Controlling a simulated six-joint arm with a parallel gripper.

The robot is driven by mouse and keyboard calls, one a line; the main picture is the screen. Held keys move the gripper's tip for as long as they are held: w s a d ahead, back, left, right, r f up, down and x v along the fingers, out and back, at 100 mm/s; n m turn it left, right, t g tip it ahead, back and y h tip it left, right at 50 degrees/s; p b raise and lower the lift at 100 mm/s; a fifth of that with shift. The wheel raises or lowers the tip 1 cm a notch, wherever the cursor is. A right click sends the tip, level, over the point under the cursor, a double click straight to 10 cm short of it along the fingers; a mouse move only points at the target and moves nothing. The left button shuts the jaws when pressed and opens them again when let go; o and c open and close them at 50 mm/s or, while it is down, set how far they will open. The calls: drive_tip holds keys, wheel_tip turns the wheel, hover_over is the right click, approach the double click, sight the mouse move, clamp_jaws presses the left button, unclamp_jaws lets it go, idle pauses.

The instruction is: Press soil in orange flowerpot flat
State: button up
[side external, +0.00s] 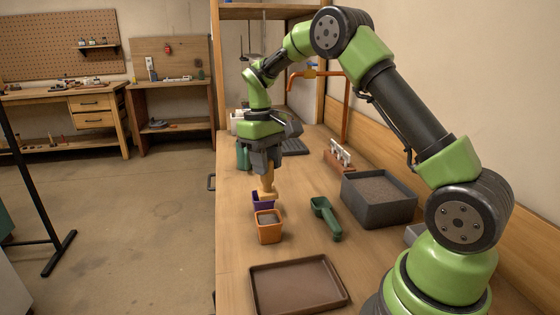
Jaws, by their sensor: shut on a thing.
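The orange flowerpot (270,232) stands upright on the wooden counter with grey-brown soil (268,217) in it. The tamper's lower end is above and just behind the orange pot, over or in front of a purple flowerpot (257,204). The tamper hides part of the purple pot, and I cannot tell whether the two touch. The soil in the orange pot is in plain view, but too small to tell how flat it is.
A green scoop (326,217) lies right of the orange pot. A grey bin of soil (379,208) stands further right. An empty brown tray (297,284) lies in front. A rack with white labels (339,157) and a green bottle (243,155) stand behind. The counter's left edge is close to the pots.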

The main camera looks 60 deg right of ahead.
sight(268, 190)
drive_tip(key=shift+f, duration=0.1)
drive_tip(key=shift+f, duration=3.2)
drive_tip(key=shift+f, duration=0.25)
drive_tip(key=shift+r, duration=0.1)
drive_tip(key=shift+r, duration=3.75)
